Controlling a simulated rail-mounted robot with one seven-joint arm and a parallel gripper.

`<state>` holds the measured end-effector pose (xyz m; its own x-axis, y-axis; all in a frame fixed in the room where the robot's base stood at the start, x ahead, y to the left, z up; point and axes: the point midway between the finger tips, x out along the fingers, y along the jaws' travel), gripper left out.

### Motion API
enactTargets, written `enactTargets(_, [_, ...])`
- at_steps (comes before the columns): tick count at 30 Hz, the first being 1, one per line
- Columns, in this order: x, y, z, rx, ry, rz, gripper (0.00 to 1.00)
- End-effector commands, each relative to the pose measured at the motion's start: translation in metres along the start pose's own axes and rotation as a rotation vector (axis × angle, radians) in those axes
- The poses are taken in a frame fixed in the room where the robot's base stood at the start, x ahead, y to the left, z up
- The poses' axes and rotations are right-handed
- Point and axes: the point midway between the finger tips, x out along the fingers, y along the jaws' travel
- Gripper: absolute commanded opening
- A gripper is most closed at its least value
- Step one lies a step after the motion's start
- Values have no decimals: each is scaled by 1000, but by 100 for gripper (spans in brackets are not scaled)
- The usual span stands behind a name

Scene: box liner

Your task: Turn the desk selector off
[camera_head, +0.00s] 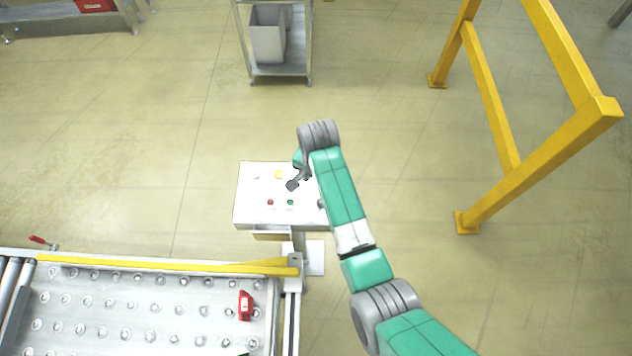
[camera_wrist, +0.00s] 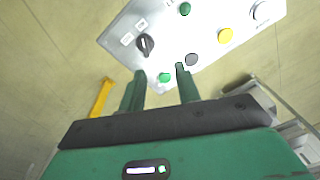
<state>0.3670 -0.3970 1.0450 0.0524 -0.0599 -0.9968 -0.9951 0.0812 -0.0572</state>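The desk selector (camera_wrist: 145,44) is a black rotary knob on a pale control panel (camera_wrist: 205,22). Two small labels sit beside it, too small to read, so I cannot tell which setting it points at. In the head view, a dark knob (camera_head: 320,204) shows at the panel's right edge, partly hidden by my arm. My gripper (camera_wrist: 160,70) is open and empty, its two green fingers apart. The fingertips are close to the panel's edge, near a green lamp, and apart from the selector. In the head view, my gripper (camera_head: 292,185) is above the panel, with its fingers hard to make out.
The panel also carries a yellow button (camera_wrist: 226,35), a white one (camera_wrist: 261,10), a grey one (camera_wrist: 191,60) and a green one (camera_wrist: 185,8). A roller table (camera_head: 150,310) stands at lower left. A yellow frame (camera_head: 490,100) stands at right. Floor beyond the panel is open.

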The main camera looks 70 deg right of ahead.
Motion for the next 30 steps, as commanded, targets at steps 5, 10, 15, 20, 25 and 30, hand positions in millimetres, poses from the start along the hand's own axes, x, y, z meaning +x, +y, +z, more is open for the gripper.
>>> enactTargets(5, [20, 25, 2, 65, -59, 64, 33])
enactTargets(10, [35, 25, 3, 61, -59, 63, 33])
enactTargets(15, [68, 27, 5, 60, -58, 62, 33])
enactTargets(20, [90, 27, 6, 59, -56, 60, 33])
enactTargets(25, [97, 27, 6, 58, -55, 59, 33])
enactTargets(30, [96, 27, 6, 58, -54, 58, 33])
